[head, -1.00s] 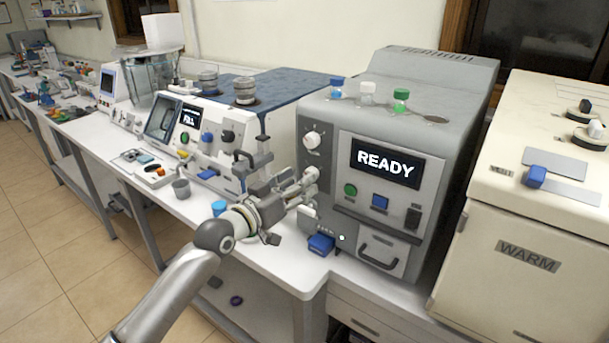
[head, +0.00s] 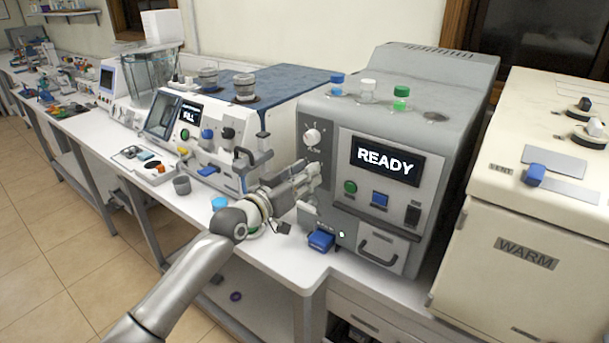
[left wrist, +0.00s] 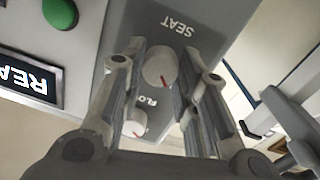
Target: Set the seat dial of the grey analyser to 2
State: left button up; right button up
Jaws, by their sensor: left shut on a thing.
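The grey analyser (head: 330,215) stands on the bench with a READY screen. In the left wrist view, the seat dial (left wrist: 158,67) is a round pale knob with a red pointer mark, beside the upside-down SEAT label. My left gripper (head: 309,176) is at the analyser's front face, below the upper dial (head: 312,137). In the left wrist view, its fingers stand on both sides of the seat dial, shut on it. In the head view the gripper hides most of the seat dial. The number the pointer is at cannot be read. My right gripper is out of view.
The FLOW dial (left wrist: 134,123) sits close to the seat dial. A green button (head: 350,187) and a blue button (head: 379,199) are to the right. A blue block (head: 321,241) lies below. A white machine (head: 215,130) stands left, a cream WARM unit (head: 520,230) right.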

pick_arm(q)
jog(key=shift+m, duration=0.3)
jog(key=shift+c, duration=0.3)
jog(key=shift+f+m+b, duration=0.1)
jog(key=shift+m+b, duration=0.8)
jog(key=shift+m, duration=1.2)
jog(key=shift+m+b, duration=0.3)
jog(key=shift+m, duration=0.6)
jog(key=m, duration=0.4)
jog(key=shift+y+p, duration=0.4)
jog(key=m+p, duration=0.1)
jog(key=m, duration=0.4)
jog(key=shift+s+d+p, duration=0.1)
jog(key=shift+p, duration=0.2)
jog(key=shift+m, duration=0.9)
jog(key=shift+p, duration=0.3)
